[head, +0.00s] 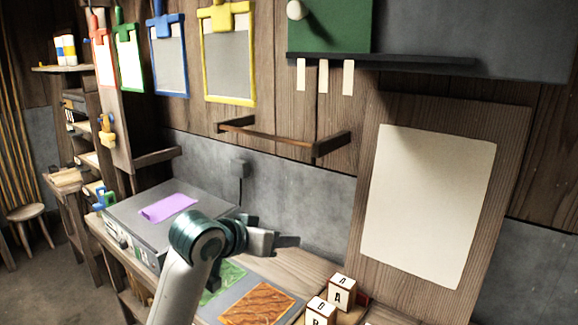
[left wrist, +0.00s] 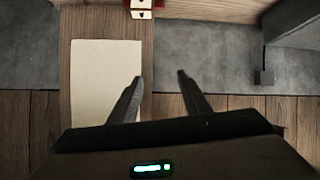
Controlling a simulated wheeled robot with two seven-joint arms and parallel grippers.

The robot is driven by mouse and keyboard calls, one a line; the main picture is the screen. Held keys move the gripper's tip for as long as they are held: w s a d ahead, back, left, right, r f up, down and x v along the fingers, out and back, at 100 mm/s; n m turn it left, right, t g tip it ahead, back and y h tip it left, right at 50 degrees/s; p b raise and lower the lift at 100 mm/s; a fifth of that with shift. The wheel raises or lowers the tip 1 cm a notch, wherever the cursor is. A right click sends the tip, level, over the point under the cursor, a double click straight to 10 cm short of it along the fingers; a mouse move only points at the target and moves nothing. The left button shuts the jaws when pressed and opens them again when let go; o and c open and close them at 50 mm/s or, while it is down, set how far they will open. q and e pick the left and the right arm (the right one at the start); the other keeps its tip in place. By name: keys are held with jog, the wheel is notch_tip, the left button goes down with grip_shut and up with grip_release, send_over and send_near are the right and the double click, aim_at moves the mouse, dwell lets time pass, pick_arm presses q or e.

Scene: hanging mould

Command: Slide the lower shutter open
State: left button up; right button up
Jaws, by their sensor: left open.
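I cannot pick out a lower shutter in either view. A wooden board with a cream panel (head: 428,205) stands upright against the wall at the right of the head view. My left gripper (head: 283,241) is in front of the wall, left of this panel and above the bench in the picture. In the left wrist view my left gripper (left wrist: 160,77) has its two fingers apart with nothing between them. The cream panel (left wrist: 98,85) shows there at left, partly behind one finger. My right gripper is in neither view.
Lettered blocks (head: 341,290) stand on the bench below the panel. A grey box (head: 130,215) with a purple sheet (head: 168,207) is at left. A wooden rail (head: 265,136) juts from the wall. Coloured clipboards, such as the yellow one (head: 228,68), hang above.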

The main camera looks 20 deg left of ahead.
aim_at(293, 8)
pick_arm(q)
jog(key=s+a+r+m+t+h, duration=0.1)
jog(key=s+r, duration=0.1)
jog(key=r, duration=1)
jog(key=s+r+t, duration=0.2)
jog(key=r, duration=1)
jog(key=s+r+t, duration=0.1)
jog(key=s+r, duration=0.3)
jog(key=r, duration=0.3)
jog(key=s+a+r+m+h, duration=0.1)
jog(key=s+r, duration=0.3)
jog(key=r, duration=0.4)
jog(key=s+a+r+t, duration=0.1)
jog(key=s+r, duration=0.3)
jog(key=r, duration=0.3)
jog(key=shift+s+a+r+t, duration=0.15)
jog(key=shift+s+r+t, duration=0.15)
jog(key=shift+r, duration=0.05)
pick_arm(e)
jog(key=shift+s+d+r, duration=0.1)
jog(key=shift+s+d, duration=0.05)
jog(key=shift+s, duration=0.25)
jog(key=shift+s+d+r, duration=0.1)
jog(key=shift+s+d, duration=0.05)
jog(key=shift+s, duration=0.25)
pick_arm(q)
jog(key=shift+w+p, duration=0.1)
jog(key=shift+p, duration=0.25)
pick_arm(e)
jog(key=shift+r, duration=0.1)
